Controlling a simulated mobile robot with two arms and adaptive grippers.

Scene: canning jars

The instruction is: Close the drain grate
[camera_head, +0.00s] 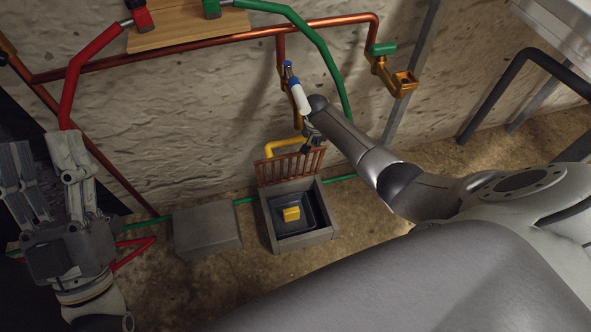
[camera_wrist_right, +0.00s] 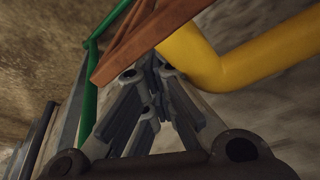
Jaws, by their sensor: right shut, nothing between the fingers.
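The drain grate (camera_head: 284,168) is a rusty-brown barred panel. It stands raised, nearly upright, along the back edge of the open grey drain box (camera_head: 325,231). My right gripper (camera_head: 309,143) is shut and empty at the grate's upper right corner, by the wall. In the right wrist view the right gripper's fingertips (camera_wrist_right: 149,66) are close together just below the brown grate (camera_wrist_right: 140,42); whether they touch it I cannot tell. My left gripper (camera_head: 44,172) is open and empty at the far left, away from the grate.
A yellow block (camera_head: 291,213) lies in the dark basin inside the box. A grey block (camera_head: 206,229) stands left of the box. A yellow pipe (camera_head: 283,145) bends behind the grate, also close in the wrist view (camera_wrist_right: 240,62). A green hose (camera_head: 339,179) runs along the wall.

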